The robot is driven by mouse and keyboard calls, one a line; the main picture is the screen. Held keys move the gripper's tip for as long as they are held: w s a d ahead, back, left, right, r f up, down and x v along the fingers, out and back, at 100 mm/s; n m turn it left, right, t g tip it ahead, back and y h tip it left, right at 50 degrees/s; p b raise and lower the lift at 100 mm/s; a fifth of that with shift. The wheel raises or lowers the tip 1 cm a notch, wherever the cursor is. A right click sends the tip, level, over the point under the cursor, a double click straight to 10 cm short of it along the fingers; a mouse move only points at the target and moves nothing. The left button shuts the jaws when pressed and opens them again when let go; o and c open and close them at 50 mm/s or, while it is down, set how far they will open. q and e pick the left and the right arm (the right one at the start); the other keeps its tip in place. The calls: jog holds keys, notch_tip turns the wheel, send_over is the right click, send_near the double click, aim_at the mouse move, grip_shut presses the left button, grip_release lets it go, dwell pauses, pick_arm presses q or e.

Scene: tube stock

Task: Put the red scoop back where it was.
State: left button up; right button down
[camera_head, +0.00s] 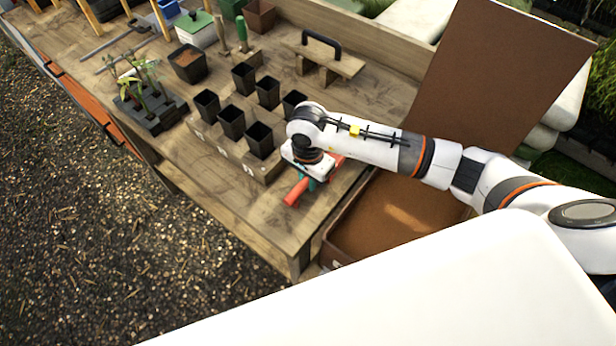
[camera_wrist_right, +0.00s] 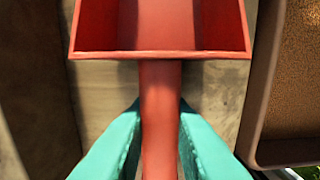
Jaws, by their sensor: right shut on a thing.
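The red scoop (camera_head: 295,193) is near the front right end of the wooden bench (camera_head: 235,196), partly hidden under my right arm in the head view. My right gripper (camera_head: 312,182) is shut on its handle, with teal fingers on both sides. In the right wrist view the handle (camera_wrist_right: 160,85) runs between the fingertips (camera_wrist_right: 160,120), and the open scoop head (camera_wrist_right: 160,25) points to the top. I cannot tell whether the scoop touches the bench top. My left gripper is not in view.
A brown soil-filled bin (camera_head: 385,220) with a raised lid (camera_head: 500,75) is right of the scoop; its rim shows in the wrist view (camera_wrist_right: 258,90). A wooden pot holder (camera_head: 225,150) with several black pots stands to the left. A handled wooden board (camera_head: 335,62) lies behind.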

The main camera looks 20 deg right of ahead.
jog(key=shift+f, duration=0.2)
jog(key=c, duration=1.2)
grip_release()
jog(key=shift+c, duration=0.2)
jog(key=shift+r, duration=0.1)
jog(key=shift+r+b, duration=0.35)
notch_tip(320, 180, up, 10)
jog(key=b, duration=0.3)
jog(key=shift+r, duration=0.6)
